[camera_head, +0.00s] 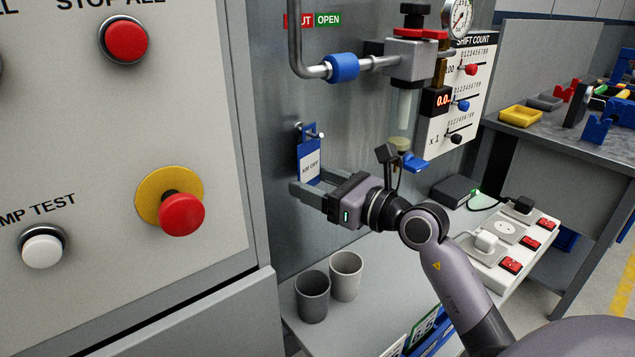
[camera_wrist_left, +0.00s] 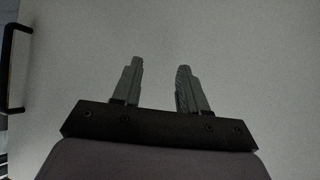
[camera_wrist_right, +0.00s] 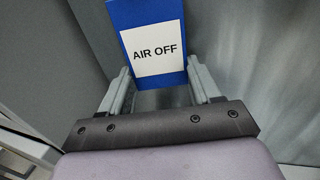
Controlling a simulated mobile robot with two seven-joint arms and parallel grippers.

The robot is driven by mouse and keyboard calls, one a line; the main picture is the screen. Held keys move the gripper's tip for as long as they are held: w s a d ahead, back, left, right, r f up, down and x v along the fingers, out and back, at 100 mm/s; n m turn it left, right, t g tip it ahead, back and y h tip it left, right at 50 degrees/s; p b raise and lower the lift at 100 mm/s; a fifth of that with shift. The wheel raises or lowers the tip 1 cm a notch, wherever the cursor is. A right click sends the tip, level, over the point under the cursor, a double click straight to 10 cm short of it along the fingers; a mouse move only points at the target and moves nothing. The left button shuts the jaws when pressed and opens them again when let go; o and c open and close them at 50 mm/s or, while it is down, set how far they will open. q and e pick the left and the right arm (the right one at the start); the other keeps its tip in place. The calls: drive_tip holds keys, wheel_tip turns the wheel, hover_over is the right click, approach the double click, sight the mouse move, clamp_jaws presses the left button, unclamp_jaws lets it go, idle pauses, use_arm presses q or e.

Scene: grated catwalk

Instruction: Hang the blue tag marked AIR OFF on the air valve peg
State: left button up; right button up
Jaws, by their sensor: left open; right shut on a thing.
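The blue tag (camera_head: 309,165) with a white AIR OFF label is upright against the grey panel in the head view. My right gripper (camera_head: 308,186) is shut on its lower part. In the right wrist view the tag (camera_wrist_right: 153,48) stands between the fingertips, label facing the camera; its top is cut off. The metal peg (camera_head: 320,135) shows at the tag's top edge. I cannot tell whether it passes through the tag's hole. My left gripper (camera_wrist_left: 160,75) is open and empty before a plain pale surface in the left wrist view; it is outside the head view.
A pipe with a blue collar (camera_head: 342,67) and a valve (camera_head: 411,58) are above right of the tag. Two grey cups (camera_head: 312,297) stand on the shelf below. A control cabinet (camera_head: 85,270) with push buttons is close on the left. A power strip (camera_head: 505,240) lies right.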

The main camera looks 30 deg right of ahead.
drive_tip(key=o, duration=0.9)
drive_tip(key=shift+o, duration=0.2)
drive_tip(key=b+v, duration=0.1)
drive_tip(key=v, duration=0.6)
drive_tip(key=shift+b, duration=0.3)
drive_tip(key=shift+s, duration=0.1)
